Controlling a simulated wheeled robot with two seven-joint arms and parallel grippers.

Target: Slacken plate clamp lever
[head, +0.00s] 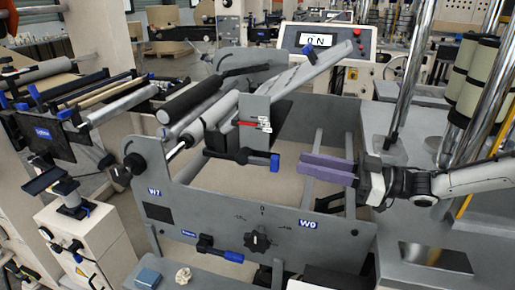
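A black lever with a blue end (240,157) lies nearly level at the middle of the unwind frame, below a grey plate (255,108) with a red mark. I take it to be the clamp lever, though no readable label confirms this. My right gripper (303,166) comes in from the right with its purple fingers pointing left at the lever's blue end. A small gap shows between fingertips and lever in the picture. My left gripper is not in view.
A second black lever with a blue end (220,250) and a black knob (258,241) sit on the front panel (190,215). Rollers (195,95) stand behind to the left, a display panel (318,41) at the back. Chrome posts (412,70) stand at right.

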